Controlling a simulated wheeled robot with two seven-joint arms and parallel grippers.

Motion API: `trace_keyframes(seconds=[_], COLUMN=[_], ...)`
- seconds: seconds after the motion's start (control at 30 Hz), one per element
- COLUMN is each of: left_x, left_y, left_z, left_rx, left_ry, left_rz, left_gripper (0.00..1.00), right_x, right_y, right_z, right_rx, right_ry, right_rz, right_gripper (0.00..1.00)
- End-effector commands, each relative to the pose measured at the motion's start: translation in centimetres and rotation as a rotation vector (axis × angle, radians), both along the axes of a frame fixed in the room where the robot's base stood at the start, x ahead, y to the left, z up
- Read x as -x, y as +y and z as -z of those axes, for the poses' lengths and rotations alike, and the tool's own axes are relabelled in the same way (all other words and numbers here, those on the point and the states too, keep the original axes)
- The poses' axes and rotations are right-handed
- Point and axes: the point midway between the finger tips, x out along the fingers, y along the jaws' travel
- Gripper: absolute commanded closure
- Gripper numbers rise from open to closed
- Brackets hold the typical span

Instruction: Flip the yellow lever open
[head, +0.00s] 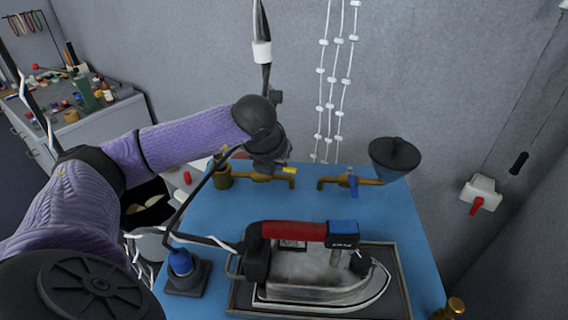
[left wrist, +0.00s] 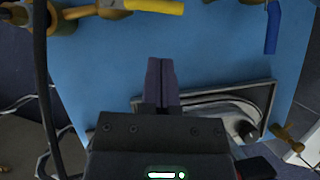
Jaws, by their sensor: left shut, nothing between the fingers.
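The yellow lever (head: 289,170) sits on a brass tap (head: 262,178) at the back left of the blue table. It is partly hidden behind my left gripper (head: 272,166) in the head view. In the left wrist view the yellow lever (left wrist: 156,6) lies at the top edge, running roughly sideways along its brass tap (left wrist: 112,9). My left gripper (left wrist: 161,64) is shut and empty, its fingertips apart from the lever in that picture. My right gripper is not in view.
A second brass tap with a blue lever (head: 353,187) and dark funnel (head: 395,158) stands to the right. An iron with a red handle (head: 292,230) rests on a tray (head: 403,285) in front. A blue-topped item (head: 181,262) stands front left. Blue surface between is clear.

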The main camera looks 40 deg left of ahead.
Motion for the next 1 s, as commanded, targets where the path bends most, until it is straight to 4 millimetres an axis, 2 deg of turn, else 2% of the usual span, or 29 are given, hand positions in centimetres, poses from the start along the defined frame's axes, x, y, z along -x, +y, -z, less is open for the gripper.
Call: trace_keyframes(seconds=[0.1, 0.3, 0.43, 0.73, 0.9, 1.0], left_x=[-1.1, -3.5, -4.1, -4.2, -5.7, -6.1], left_y=[0.4, 1.4, 1.7, 1.8, 1.9, 2.1], left_z=[2.2, 3.9, 4.4, 4.5, 5.0, 4.7], left_rx=[0.003, 0.002, 0.001, 0.0, 0.002, 0.001], left_ry=[0.002, -0.001, 0.0, 0.0, -0.003, 0.001], left_rz=[-0.001, -0.002, 0.0, 0.001, -0.001, 0.001], left_gripper=[1.0, 1.0, 1.0, 1.0, 1.0, 1.0], right_x=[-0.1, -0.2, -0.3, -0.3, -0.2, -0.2], right_y=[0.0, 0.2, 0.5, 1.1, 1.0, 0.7], right_z=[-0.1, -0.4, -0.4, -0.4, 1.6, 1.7], right_rx=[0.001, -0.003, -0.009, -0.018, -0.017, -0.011], right_ry=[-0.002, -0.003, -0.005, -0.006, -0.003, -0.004], right_rz=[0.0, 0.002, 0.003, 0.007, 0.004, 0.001], right_gripper=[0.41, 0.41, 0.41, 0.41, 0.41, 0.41])
